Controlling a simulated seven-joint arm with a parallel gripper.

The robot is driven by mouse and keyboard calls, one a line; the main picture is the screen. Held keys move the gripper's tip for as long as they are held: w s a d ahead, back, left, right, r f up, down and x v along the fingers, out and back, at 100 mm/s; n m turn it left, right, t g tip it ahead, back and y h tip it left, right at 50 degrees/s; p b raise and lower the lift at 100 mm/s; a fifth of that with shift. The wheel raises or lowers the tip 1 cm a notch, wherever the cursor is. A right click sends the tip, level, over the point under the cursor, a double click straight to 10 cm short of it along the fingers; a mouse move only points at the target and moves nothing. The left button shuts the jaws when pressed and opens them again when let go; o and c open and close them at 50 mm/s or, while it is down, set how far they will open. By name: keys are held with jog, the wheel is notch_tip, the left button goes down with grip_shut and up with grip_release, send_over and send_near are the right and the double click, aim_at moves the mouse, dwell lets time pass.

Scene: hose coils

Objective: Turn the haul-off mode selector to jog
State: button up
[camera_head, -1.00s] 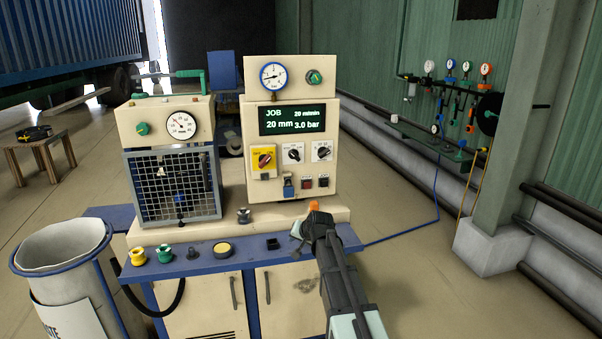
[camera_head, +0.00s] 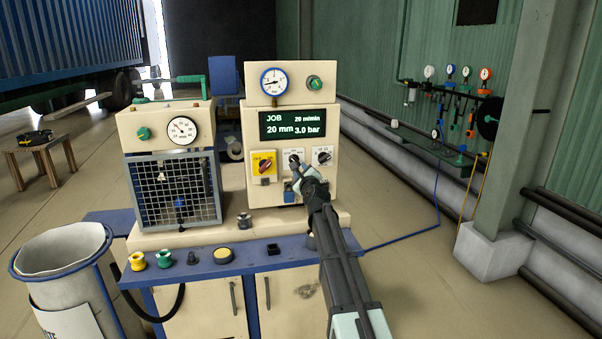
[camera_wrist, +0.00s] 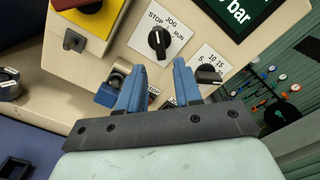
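The haul-off mode selector is a black knob (camera_wrist: 158,42) on a white plate marked STOP, JOG and RUN. In the wrist view its handle appears to lean towards STOP. My gripper also shows in the head view (camera_head: 304,176), in front of the control panel.
A red switch on a yellow plate (camera_head: 263,163) sits left of the selector and a numbered dial (camera_head: 322,156) sits right. A blue part and push buttons lie below, partly hidden by my gripper. The display (camera_head: 292,124) reads JOB, 20 mm, 3.0 bar.

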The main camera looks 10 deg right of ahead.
jog(key=w, duration=0.7)
jog(key=shift+w, duration=0.3)
dwell(0.5)
jog(key=shift+w, duration=0.2)
jog(key=shift+c, duration=0.4)
grip_shut()
jog(key=m, duration=0.8)
jog(key=shift+o, duration=0.4)
grip_release()
jog(key=shift+m, duration=0.3)
